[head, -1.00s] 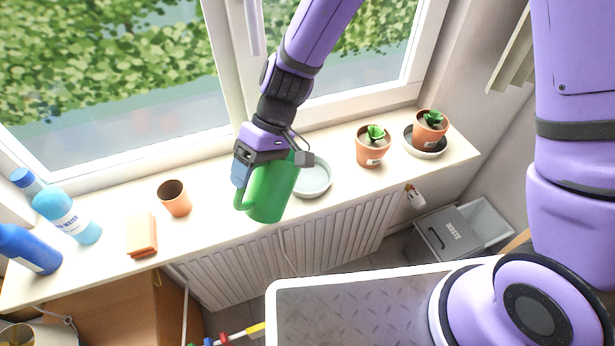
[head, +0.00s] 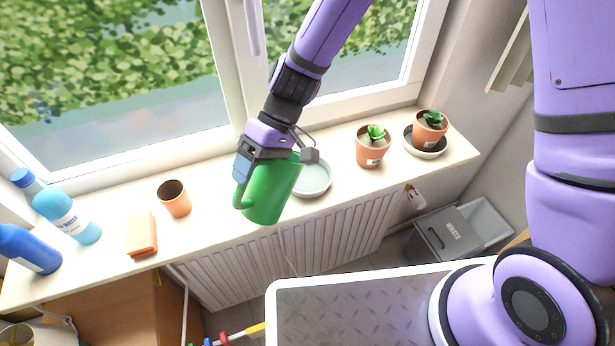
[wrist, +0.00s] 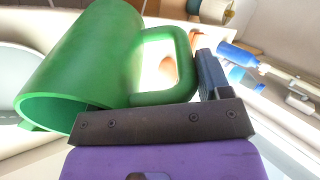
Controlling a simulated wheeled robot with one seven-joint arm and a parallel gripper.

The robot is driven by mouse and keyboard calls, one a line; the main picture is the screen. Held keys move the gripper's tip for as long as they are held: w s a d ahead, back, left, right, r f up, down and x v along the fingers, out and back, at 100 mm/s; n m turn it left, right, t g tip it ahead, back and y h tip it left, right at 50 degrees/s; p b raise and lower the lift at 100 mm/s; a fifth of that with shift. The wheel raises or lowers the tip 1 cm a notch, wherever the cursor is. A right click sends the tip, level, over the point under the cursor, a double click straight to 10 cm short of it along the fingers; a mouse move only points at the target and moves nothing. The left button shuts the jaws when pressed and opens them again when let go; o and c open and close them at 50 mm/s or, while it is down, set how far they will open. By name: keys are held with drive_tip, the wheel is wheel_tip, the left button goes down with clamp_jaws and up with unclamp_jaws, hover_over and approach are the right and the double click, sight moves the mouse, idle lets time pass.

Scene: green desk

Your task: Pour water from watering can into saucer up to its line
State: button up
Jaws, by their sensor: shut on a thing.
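The green watering can (head: 270,192) is held by my gripper (head: 246,178) over the window sill, tilted slightly in the head view. In the wrist view the can (wrist: 85,65) shows its open top toward the lower left and its loop handle (wrist: 187,60) beside my gripper (wrist: 205,80). My gripper is shut on the can's handle. The pale grey saucer (head: 316,178) lies on the sill just right of and behind the can, partly hidden by it; its edge also shows in the wrist view (wrist: 18,62). I cannot make out the saucer's line or any water.
On the sill stand an empty terracotta pot (head: 174,198), an orange block (head: 142,234) and blue bottles (head: 68,214) to the left. A potted plant (head: 370,148) and another on a saucer (head: 425,152) stand to the right. A radiator (head: 300,240) is below.

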drive_tip(key=shift+w+d, duration=0.1)
idle(0.5)
drive_tip(key=shift+w+g+y, duration=0.1)
drive_tip(key=shift+g+y, duration=0.2)
drive_tip(key=shift+g, duration=0.1)
drive_tip(key=shift+d, duration=0.1)
drive_tip(key=shift+w+d+g+y, duration=0.1)
drive_tip(key=shift+w+g+y, duration=0.05)
drive_tip(key=shift+g+y, duration=0.2)
idle(0.3)
drive_tip(key=shift+w+d+g+y, duration=0.1)
drive_tip(key=shift+g+y, duration=0.15)
drive_tip(key=shift+y, duration=0.1)
drive_tip(key=shift+f, duration=0.1)
